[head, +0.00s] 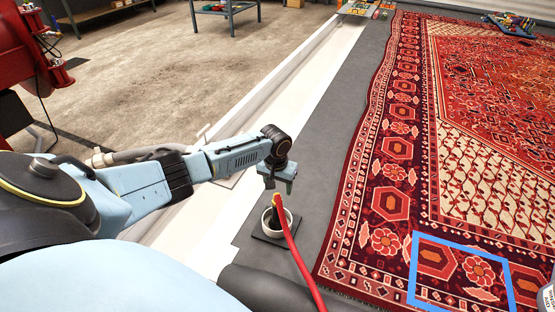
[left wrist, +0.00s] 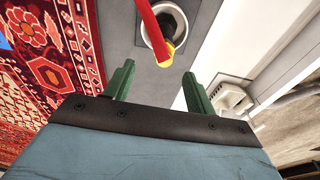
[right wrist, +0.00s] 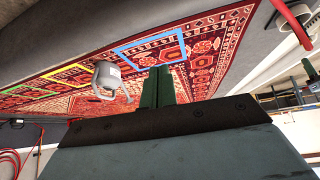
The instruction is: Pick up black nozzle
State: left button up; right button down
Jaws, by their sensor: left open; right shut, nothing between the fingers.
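My left gripper (head: 277,186) is open and empty just above the nozzle in the head view. In the left wrist view, the nozzle (left wrist: 172,36) lies a little beyond the two green fingers (left wrist: 158,74), with the hose crossing in front of the cup. My right gripper (right wrist: 158,76) is shut and empty in the right wrist view, away from the nozzle; it does not show in the head view.
A large red patterned rug (head: 400,150) lies to the right, with a blue square outline (head: 412,270) on it. A pale ledge (head: 300,80) runs along the left.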

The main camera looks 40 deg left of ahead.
aim_at(279, 197)
pick_arm(q)
jog(key=f+b, duration=0.1)
jog(key=f, duration=0.2)
jog(key=shift+w+f+b, duration=0.15)
jog(key=shift+w+b, duration=0.05)
jog(key=shift+b, duration=0.15)
notch_tip(279, 197, down, 2)
jog(key=shift+w+a+f+b, duration=0.1)
jog(key=shift+f+b, duration=0.05)
jog(key=shift+b, duration=0.6)
pick_arm(e)
jog(key=w+a+r+t+y, duration=0.3)
jog(key=w+a+r+t, duration=0.2)
jog(key=w+r+t, duration=0.5)
pick_arm(q)
jog(key=shift+f, duration=0.35)
jog(key=f+b, duration=0.3)
jog(key=shift+a+f+b, duration=0.3)
jog(key=shift+a, duration=0.1)
jog(key=shift+f+b, duration=0.45)
jog(key=shift+f, duration=0.15)
pick_arm(e)
jog(key=s+r+t+y, duration=0.3)
jog(key=s+r+t, duration=0.2)
jog(key=r+t, duration=0.3)
notch_tip(279, 197, up, 4)
jog(key=shift+a+f+n, duration=0.1)
jog(key=shift+a+n, duration=0.05)
jog(key=shift+n, duration=0.25)
jog(key=shift+s, duration=0.1)
